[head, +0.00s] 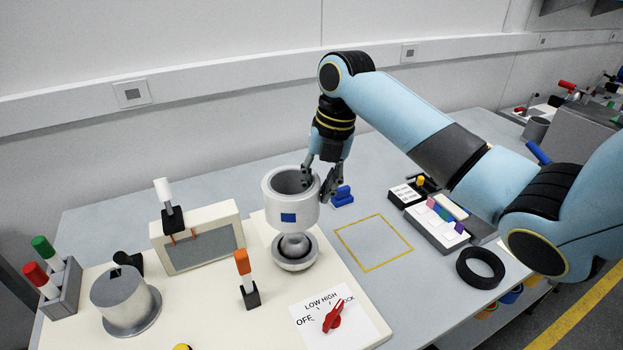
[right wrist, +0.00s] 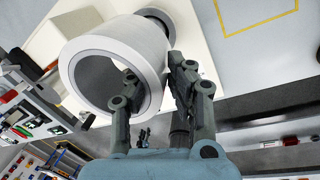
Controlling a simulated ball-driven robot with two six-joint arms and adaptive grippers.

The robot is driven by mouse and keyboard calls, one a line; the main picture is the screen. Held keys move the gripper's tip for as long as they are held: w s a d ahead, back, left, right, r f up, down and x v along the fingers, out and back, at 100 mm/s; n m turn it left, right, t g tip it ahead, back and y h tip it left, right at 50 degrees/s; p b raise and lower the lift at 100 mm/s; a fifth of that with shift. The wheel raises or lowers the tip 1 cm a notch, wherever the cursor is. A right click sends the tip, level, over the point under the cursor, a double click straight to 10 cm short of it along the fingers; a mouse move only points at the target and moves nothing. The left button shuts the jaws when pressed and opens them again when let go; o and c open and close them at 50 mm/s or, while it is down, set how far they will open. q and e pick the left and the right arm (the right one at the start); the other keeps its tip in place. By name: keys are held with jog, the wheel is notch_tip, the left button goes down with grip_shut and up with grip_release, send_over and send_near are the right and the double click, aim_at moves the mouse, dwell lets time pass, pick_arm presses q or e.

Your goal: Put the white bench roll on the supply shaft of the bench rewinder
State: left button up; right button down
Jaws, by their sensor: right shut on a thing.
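The white bench roll (head: 289,213), a thick hollow cylinder with a blue square label, is held upright in the head view. My right gripper (head: 323,183) is shut on its right-hand wall. In the right wrist view my right gripper (right wrist: 154,72) has one finger inside the bore and one outside the wall of the roll (right wrist: 128,42). Directly below the roll, the silver rounded post and round flange (head: 294,262) of the bench rewinder (head: 205,292) show. The roll hides the post's top, so I cannot tell whether they touch. My left gripper is not in view.
A grey drum (head: 122,299) stands at the rewinder's left. A framed panel (head: 199,241), an orange-topped lever (head: 245,275) and a red knob (head: 333,317) surround the post. A black ring (head: 480,267) lies at right. The yellow-outlined square (head: 374,242) is empty.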

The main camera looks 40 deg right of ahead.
aim_at(318, 211)
jog(key=shift+s+r, duration=0.1)
jog(key=shift+f, duration=0.8)
notch_tip(318, 211, down, 3)
jog(key=shift+r+b, duration=0.1)
jog(key=shift+b, duration=1)
jog(key=shift+f+b, duration=0.4)
jog(key=shift+f, duration=0.35)
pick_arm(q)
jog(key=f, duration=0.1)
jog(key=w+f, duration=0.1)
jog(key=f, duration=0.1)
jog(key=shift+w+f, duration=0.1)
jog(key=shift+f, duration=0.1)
pick_arm(e)
jog(key=shift+f, duration=0.4)
pick_arm(q)
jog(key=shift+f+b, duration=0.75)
jog(key=shift+b, duration=0.3)
pick_arm(e)
jog(key=shift+f, duration=1.45)
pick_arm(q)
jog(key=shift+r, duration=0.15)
pick_arm(e)
jog(key=shift+r, duration=0.1)
